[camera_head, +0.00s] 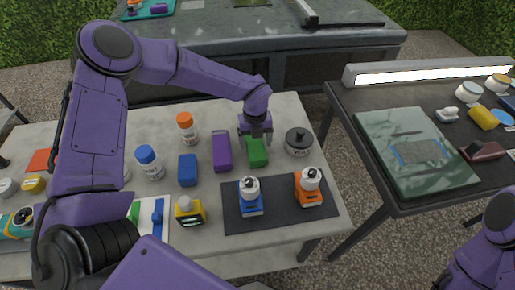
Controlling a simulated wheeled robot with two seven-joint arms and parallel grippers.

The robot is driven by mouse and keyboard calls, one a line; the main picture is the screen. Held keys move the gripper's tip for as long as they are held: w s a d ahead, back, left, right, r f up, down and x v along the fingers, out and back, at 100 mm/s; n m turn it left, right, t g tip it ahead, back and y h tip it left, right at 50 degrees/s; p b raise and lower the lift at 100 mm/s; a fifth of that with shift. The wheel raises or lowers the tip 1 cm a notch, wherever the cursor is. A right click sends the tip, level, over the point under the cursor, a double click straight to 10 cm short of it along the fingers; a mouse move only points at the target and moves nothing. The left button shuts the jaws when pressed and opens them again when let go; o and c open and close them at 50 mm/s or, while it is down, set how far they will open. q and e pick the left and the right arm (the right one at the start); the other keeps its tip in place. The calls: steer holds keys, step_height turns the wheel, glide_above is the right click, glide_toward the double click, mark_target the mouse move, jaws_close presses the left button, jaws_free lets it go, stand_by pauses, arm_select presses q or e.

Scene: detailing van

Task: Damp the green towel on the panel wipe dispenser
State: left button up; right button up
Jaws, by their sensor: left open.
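A small folded green towel (257,153) lies on the light table, right of a purple folded block. My left gripper (256,138) is open, pointing down just above and behind the green towel; I cannot tell whether its fingers touch it. Two pump dispensers stand on a dark mat (276,215) in front of the towel: one with a blue base (250,200) and one with an orange base (308,190). Their labels are too small to read, so I cannot tell which is for panel wipe. My right arm shows at the lower right, but its gripper is out of view.
Left of the towel lie a purple block (221,152) and a blue block (187,170). A dark lidded round pot (299,142) stands to its right. A right-hand table holds a glassy panel (410,180).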

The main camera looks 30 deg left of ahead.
arm_select(q)
steer(key=c, duration=1)
steer(key=shift+r+p, duration=2.3)
steer(key=shift+r, duration=0.8)
steer(key=o, duration=0.5)
steer(key=c, duration=0.5)
step_height(320, 180, up, 8)
steer(key=p, duration=0.6)
steer(key=s+d, duration=0.1)
steer(key=s, duration=0.2)
steer(key=s+d+b, duration=0.1)
steer(key=s+d, duration=0.1)
steer(key=s, duration=0.2)
steer(key=s+d, duration=0.2)
steer(key=s, duration=0.1)
steer(key=shift+s+d+b, duration=0.15)
steer(key=shift+s+b, duration=0.2)
steer(key=shift+s, duration=0.05)
